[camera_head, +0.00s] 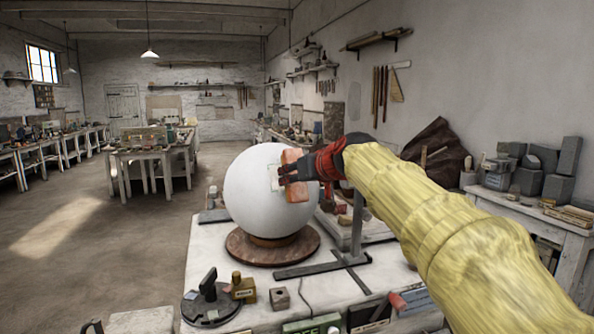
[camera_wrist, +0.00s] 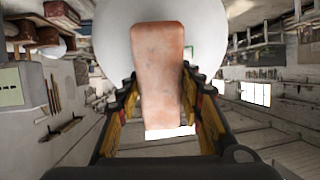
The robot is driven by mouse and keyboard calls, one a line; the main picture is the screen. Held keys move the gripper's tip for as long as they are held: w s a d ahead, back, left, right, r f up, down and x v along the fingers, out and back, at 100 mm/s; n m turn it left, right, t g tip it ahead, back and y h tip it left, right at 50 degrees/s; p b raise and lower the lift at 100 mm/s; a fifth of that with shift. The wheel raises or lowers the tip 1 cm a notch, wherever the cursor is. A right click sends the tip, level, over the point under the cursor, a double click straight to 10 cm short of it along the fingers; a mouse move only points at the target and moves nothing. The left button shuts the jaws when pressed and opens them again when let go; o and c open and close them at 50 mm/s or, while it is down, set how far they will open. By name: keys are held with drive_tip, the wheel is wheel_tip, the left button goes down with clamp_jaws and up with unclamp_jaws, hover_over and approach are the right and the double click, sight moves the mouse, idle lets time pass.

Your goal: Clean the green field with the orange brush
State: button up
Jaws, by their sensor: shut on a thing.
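The orange brush (camera_head: 298,193) is a block with a pale end, and it also fills the middle of the wrist view (camera_wrist: 158,65). My gripper (camera_head: 288,173) is shut on it; in the wrist view the fingers (camera_wrist: 163,112) lie along both its sides. The large white plaster sphere (camera_head: 255,195) stands on a round brown base (camera_head: 262,249). The brush is at the sphere's right side; I cannot tell whether they touch. In the wrist view a small piece of green outline (camera_wrist: 190,52) shows on the sphere beside the brush, and the brush hides the rest.
The white table (camera_head: 215,260) holds a flat metal square (camera_head: 322,264), a dark round stand (camera_head: 208,304), a brass block (camera_head: 243,288) and a small grey block (camera_head: 280,298) in front of the sphere. A side bench with grey blocks (camera_head: 528,183) stands at the right.

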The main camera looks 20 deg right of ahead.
drive_tip(key=shift+w+a+r+h+p, duration=0.15)
drive_tip(key=shift+a+r+h+p, duration=0.3)
drive_tip(key=shift+p, duration=1.05)
drive_tip(key=shift+w+a+r+p, duration=0.1)
drive_tip(key=shift+r+p, duration=0.1)
drive_tip(key=shift+p, duration=0.9)
drive_tip(key=p, duration=0.2)
drive_tip(key=a+p, duration=0.1)
drive_tip(key=p, duration=0.2)
drive_tip(key=shift+w+r+m+g+h, duration=0.2)
drive_tip(key=shift+r+m+g+h, duration=0.1)
drive_tip(key=shift+g+h, duration=0.1)
drive_tip(key=shift+a+r+p, duration=0.15)
drive_tip(key=shift+r+p, duration=0.05)
drive_tip(key=shift+p, duration=1.05)
drive_tip(key=a+p, duration=0.1)
drive_tip(key=p, duration=0.3)
drive_tip(key=shift+w+r+g+h, duration=0.3)
drive_tip(key=shift+r+g+h, duration=0.05)
drive_tip(key=shift+g, duration=0.05)
drive_tip(key=shift+w+a+r+p, duration=0.1)
drive_tip(key=shift+p, duration=0.95)
drive_tip(key=shift+w+f, duration=0.45)
